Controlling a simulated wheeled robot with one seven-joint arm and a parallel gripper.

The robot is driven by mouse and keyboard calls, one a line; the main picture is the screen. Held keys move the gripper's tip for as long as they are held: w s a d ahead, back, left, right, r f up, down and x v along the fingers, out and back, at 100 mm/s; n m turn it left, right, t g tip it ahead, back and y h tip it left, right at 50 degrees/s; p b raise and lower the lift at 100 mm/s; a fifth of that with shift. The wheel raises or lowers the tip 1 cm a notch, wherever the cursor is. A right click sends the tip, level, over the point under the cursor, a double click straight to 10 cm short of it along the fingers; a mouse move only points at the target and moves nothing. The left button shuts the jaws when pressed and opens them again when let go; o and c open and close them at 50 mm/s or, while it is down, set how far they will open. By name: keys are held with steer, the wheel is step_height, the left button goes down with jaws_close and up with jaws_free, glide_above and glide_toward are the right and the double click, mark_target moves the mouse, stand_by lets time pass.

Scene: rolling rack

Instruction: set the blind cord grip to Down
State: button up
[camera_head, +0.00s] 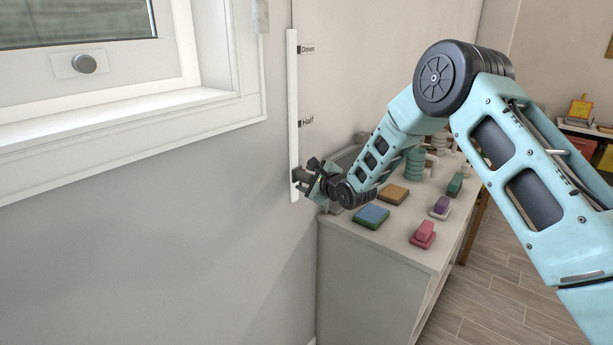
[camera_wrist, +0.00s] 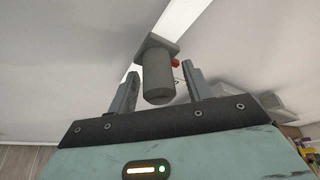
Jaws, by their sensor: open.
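The cord grip shows in the wrist view as a grey cylinder (camera_wrist: 158,78) on a square plate with a small red mark at its side. It rides on a white vertical track (camera_head: 293,90) on the wall. The track has a "Down" label (camera_head: 308,49) near the top and a "Half" label (camera_head: 307,122) below it. The grip is low on the track, well under "Half", and partly hidden in the head view. My gripper (camera_head: 312,180) is open at the grip. In the wrist view its two fingers stand on either side of the cylinder, with gaps visible.
A white cabinet (camera_head: 350,250) stands right of the track, close under my gripper. Its top holds a blue-green block (camera_head: 371,216), an orange block (camera_head: 393,194) and a red-pink piece (camera_head: 423,235). A window frame (camera_head: 130,130) is at left. The wall below it is clear.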

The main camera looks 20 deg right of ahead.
mark_target(297, 53)
steer(key=shift+w+a+f, duration=0.1)
steer(key=shift+w+a, duration=0.05)
steer(key=shift+w, duration=0.15)
jaws_close()
step_height(297, 53, up, 35)
steer(key=p, duration=0.9)
steer(key=shift+a+p, duration=0.15)
steer(key=shift+p, duration=0.25)
steer(key=shift+r, duration=0.25)
jaws_free()
